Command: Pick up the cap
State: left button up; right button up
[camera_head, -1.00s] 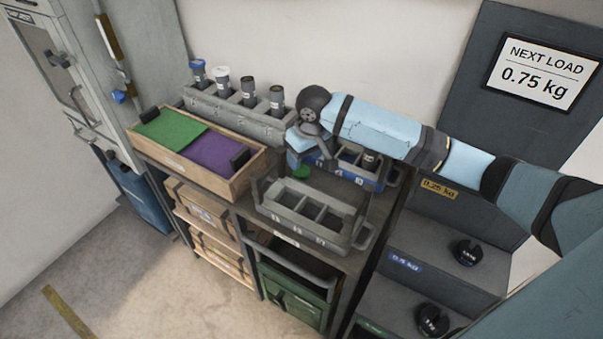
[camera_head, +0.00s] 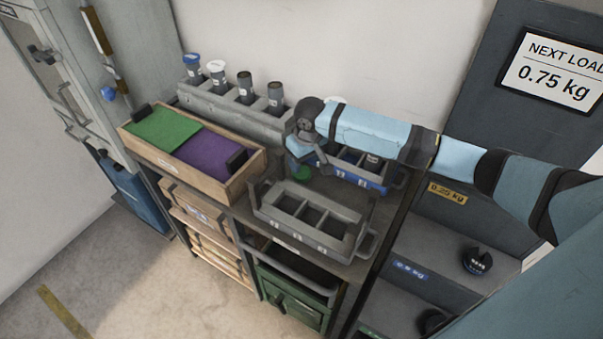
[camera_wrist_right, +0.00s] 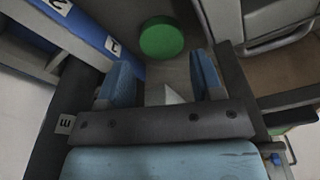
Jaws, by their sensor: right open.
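A round green cap (camera_head: 301,173) lies on the bench top between the blue crate and the grey crate. In the right wrist view the green cap (camera_wrist_right: 161,38) shows whole, just beyond the fingertips and roughly centred between them. My right gripper (camera_head: 300,158) is above the cap, pointing down. In the right wrist view my right gripper (camera_wrist_right: 163,72) is open, with two blue fingers apart and nothing between them but bench surface. The cap is not touched by either finger, as far as I can see. My left gripper is out of view.
A blue crate (camera_head: 376,183) stands behind and right of the cap, partly hidden by my right arm. An empty grey crate (camera_head: 300,226) is in front. A wooden tray (camera_head: 212,184) with green and purple sections is at left. A grey rack (camera_head: 222,104) holds several bottles behind.

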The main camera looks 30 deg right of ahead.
aim_at(302, 172)
jog(key=f, duration=0.2)
jog(key=w+f, duration=0.1)
jog(key=f, duration=0.2)
jog(key=shift+a+f, duration=0.1)
jog(key=shift+a, duration=0.05)
jog(key=c, duration=0.5)
jog(key=shift+c, duration=0.2)
notch_tip(302, 172, up, 19)
jog(key=p, duration=0.1)
jog(key=s+a+m, duration=0.1)
jog(key=s+a, duration=0.2)
jog(key=a, duration=0.2)
jog(key=shift+a+r+m, duration=0.3)
jog(key=shift+a, duration=0.1)
